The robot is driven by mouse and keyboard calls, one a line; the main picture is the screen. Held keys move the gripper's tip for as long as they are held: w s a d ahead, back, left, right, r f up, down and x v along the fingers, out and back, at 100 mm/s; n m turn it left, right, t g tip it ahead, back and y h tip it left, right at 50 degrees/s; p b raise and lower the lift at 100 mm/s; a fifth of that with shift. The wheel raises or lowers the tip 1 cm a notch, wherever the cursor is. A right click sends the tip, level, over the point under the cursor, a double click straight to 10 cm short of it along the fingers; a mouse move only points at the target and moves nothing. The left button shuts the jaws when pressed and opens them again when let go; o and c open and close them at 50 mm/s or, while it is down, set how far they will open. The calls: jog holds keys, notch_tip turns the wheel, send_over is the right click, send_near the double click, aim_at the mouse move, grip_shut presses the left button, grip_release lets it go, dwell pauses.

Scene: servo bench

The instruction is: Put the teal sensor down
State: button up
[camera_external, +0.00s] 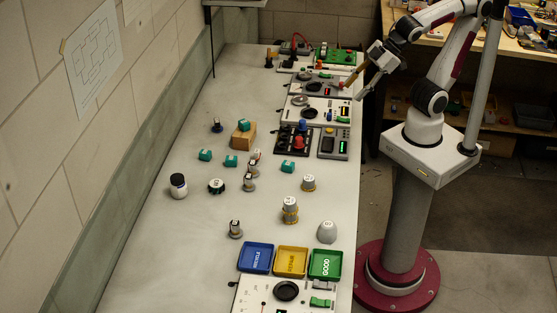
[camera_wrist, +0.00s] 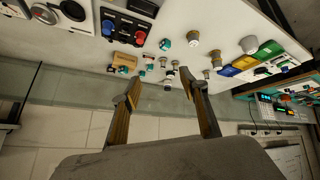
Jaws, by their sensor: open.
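Several small teal pieces show in the external view. One teal piece (camera_external: 205,155) and another teal piece (camera_external: 231,161) lie mid-bench, and a third (camera_external: 288,166) lies to their right. One more teal piece (camera_external: 243,125) rests on a wooden block (camera_external: 242,139). I cannot tell which is the teal sensor. In the wrist view, a teal piece (camera_wrist: 165,44) shows beyond the fingers. My gripper (camera_external: 353,90) is raised at the bench's right edge, apart from these pieces. In the wrist view my gripper (camera_wrist: 161,91) has its fingers spread, with nothing held between them.
Blue (camera_external: 256,257), yellow (camera_external: 291,262) and green (camera_external: 325,264) trays stand at the near end. Instrument panels line the bench's right side. Grey and tan cylinders and a dark-capped jar (camera_external: 179,186) stand mid-bench. The bench's left strip is clear.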

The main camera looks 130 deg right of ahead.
jog(key=s+a+f+n+g+y, duration=0.1)
jog(key=s+a+f+y, duration=0.2)
jog(key=s+a, duration=0.5)
jog(key=shift+a+f+n+g, duration=0.3)
jog(key=shift+a+f+n, duration=0.1)
jog(key=shift+f, duration=0.15)
